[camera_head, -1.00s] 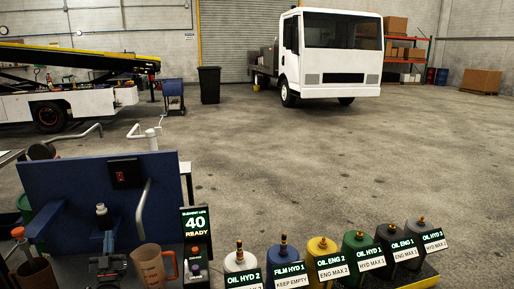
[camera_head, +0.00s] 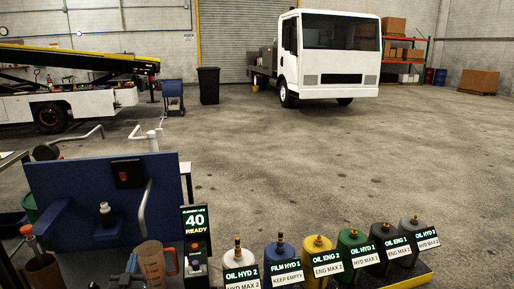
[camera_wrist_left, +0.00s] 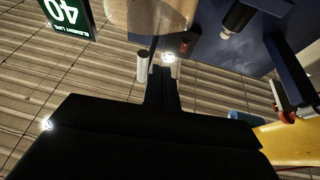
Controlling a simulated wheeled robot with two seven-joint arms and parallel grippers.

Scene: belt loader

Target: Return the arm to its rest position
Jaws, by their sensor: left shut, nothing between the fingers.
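The jug (camera_wrist_left: 150,14) shows at the top of that view, beyond the fingertips. I cannot tell the exact gap between gripper and jug. My right gripper is in neither view.
A blue panel (camera_head: 90,190) with a nozzle (camera_head: 105,214) stands behind the jug. A display reading 40 READY (camera_head: 195,222) is to its right, then several labelled bottles (camera_head: 318,262). A red-topped tool in a brown cup (camera_head: 42,270) stands left. Open floor lies beyond, before a white truck (camera_head: 335,65).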

